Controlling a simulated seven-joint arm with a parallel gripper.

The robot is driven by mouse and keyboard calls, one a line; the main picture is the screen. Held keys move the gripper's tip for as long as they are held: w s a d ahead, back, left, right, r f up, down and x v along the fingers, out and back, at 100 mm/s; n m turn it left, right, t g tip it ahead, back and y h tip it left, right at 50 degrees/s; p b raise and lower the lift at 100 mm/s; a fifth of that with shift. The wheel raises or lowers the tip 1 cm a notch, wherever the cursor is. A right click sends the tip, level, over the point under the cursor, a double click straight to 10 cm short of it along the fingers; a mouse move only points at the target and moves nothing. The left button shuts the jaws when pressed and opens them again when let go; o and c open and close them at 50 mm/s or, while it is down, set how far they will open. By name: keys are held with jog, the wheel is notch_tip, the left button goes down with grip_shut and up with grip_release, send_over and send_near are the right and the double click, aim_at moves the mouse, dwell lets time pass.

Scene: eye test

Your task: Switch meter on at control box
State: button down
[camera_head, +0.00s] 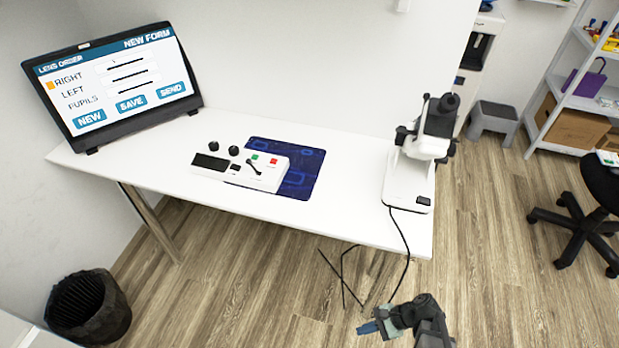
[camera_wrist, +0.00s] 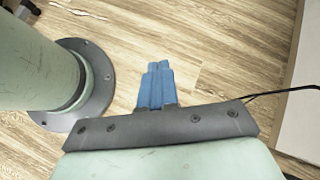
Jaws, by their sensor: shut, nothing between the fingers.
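The white control box (camera_head: 264,177) lies on the table, partly on a dark blue mat (camera_head: 306,172). It has a dark display, two black knobs at its back edge, a small black switch, a lever, a green button and a red button. Whether the meter is on I cannot tell; the display looks dark. The white meter instrument (camera_head: 411,180) with a black eyepiece head stands at the table's right end. My gripper (camera_head: 368,328) is below and in front of the table, away from both. Its blue fingers (camera_wrist: 156,84) are together and empty in the wrist view, above the floor.
A white table (camera_head: 150,158) carries a screen (camera_head: 115,85) with a lens order form at its left. A black cable hangs over the table's front right edge. A black bin (camera_head: 88,306) stands front left. A stool, shelves and an office chair (camera_head: 590,220) are at the right.

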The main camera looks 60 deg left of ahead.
jog(key=s+a+r+n+g+h, duration=0.1)
jog(key=s+a+r+g, duration=0.1)
jog(key=s+a+r, duration=0.65)
jog(key=s+a+r+n+g+h, duration=0.1)
jog(key=s+a+r+g, duration=0.1)
jog(key=s+a+r, duration=0.7)
jog(key=s+a+r+n+g+h, duration=0.15)
jog(key=s+a+r, duration=0.25)
jog(key=s+a, duration=0.8)
notch_tip(320, 180, up, 24)
jog(key=r+n+t+y, duration=0.1)
jog(key=n+t, duration=0.7)
jog(key=t, duration=0.5)
send_over(230, 167)
jog(key=w+d, duration=0.2)
jog(key=shift+a+f+m, duration=0.2)
jog(key=shift+f+m, duration=0.05)
jog(key=shift+f, duration=0.1)
jog(key=f, duration=0.4)
jog(key=s+a+f, duration=0.1)
jog(key=f, duration=0.8)
jog(key=shift+s+a+f, duration=0.25)
jog(key=shift+s+f, duration=0.05)
jog(key=shift+f, duration=0.05)
